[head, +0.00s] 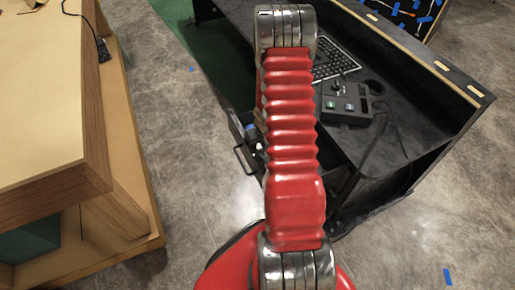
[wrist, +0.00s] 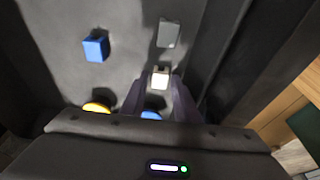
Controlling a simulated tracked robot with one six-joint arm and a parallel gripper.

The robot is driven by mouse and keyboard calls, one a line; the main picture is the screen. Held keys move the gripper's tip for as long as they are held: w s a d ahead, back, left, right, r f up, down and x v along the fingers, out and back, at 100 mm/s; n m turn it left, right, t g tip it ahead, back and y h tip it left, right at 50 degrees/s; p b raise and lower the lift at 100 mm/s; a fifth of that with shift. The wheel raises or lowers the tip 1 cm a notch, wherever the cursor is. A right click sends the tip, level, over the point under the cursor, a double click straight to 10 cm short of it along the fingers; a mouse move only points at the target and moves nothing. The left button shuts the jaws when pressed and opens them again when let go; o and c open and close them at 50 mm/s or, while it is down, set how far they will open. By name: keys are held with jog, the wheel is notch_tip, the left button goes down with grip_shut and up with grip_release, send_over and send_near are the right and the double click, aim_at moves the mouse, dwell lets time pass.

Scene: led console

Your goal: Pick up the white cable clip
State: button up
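In the head view my red arm hides the gripper and much of the open drawer (head: 245,160) under the black console desk (head: 345,138).
In the drawer lie a blue block (wrist: 96,47), a light grey block (wrist: 168,33), a yellow round piece (wrist: 97,107) and another blue piece (wrist: 151,115). The drawer wall (wrist: 215,55) runs close on the right. A wooden bench (head: 85,150) stands left.

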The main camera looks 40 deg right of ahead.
grip_shut()
dwell(0.3)
jog(key=shift+r, duration=0.1)
notch_tip(320, 180, up, 10)
dwell(1.0)
jog(key=shift+s, duration=0.1)
dwell(0.7)
